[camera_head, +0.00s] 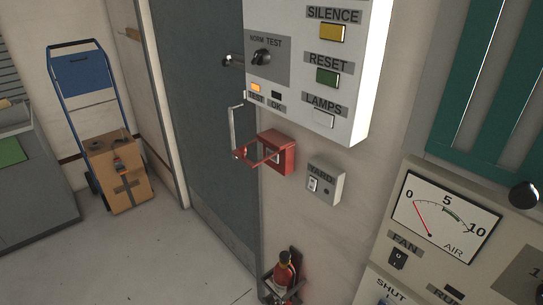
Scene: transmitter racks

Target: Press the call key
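I see no key with a readable CALL label. A small red box (277,152) is on the wall below the white panel, with a red frame (254,158) standing out from its left side like an open cover. Something pale shows in the box's face, too small to make out as a key. Neither of my grippers is in view.
The white panel (350,70) has a yellow SILENCE key (332,32), a green RESET key (327,76) and a white LAMPS key (324,118). A YARD switch box (324,184), a red extinguisher (284,270) and a meter console (446,218) are nearby.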

